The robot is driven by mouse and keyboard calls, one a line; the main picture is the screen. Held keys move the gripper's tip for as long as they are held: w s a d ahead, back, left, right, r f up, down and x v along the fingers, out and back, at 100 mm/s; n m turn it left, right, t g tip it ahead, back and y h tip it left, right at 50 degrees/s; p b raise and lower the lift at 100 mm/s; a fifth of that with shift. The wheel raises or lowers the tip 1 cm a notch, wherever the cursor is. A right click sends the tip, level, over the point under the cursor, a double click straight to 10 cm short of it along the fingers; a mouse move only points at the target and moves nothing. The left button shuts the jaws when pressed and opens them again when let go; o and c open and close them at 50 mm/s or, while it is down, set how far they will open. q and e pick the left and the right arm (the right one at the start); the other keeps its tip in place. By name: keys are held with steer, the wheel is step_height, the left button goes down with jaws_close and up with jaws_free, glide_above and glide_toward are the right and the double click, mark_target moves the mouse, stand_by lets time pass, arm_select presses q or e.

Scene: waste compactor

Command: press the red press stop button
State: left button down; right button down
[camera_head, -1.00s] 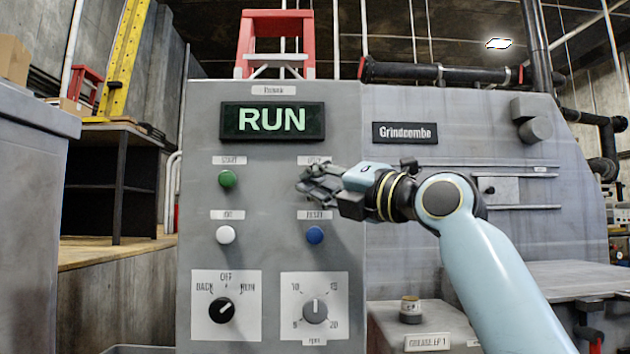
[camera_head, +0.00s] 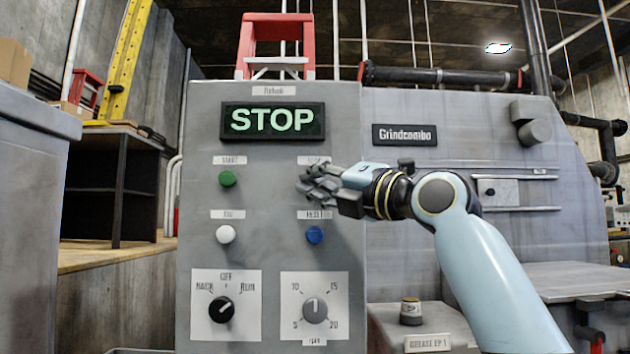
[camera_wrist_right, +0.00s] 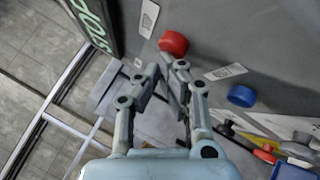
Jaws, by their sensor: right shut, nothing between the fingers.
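The red stop button (camera_wrist_right: 173,43) shows in the right wrist view on the grey panel, just beyond my fingertips. In the head view it is hidden behind my right gripper (camera_head: 306,184), which is at the panel under the upper right label. My right gripper (camera_wrist_right: 171,66) is shut and empty, its fingertips at or very close to the red button; I cannot tell whether they touch. The display (camera_head: 272,121) above reads STOP. My left gripper is not in view.
The grey control panel (camera_head: 262,200) also carries a green button (camera_head: 227,179), a white button (camera_head: 226,235), a blue button (camera_head: 315,235) below my gripper, and two dials, left (camera_head: 221,310) and right (camera_head: 315,310). A small can (camera_head: 410,311) stands to the right.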

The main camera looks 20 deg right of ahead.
stand_by(0.4)
steer(key=shift+s+a, duration=0.25)
steer(key=shift+s, duration=0.65)
steer(key=s, duration=0.2)
steer(key=s+a, duration=0.1)
steer(key=s, duration=0.1)
steer(key=shift+s+a, duration=0.2)
steer(key=shift+s, duration=0.2)
stand_by(0.4)
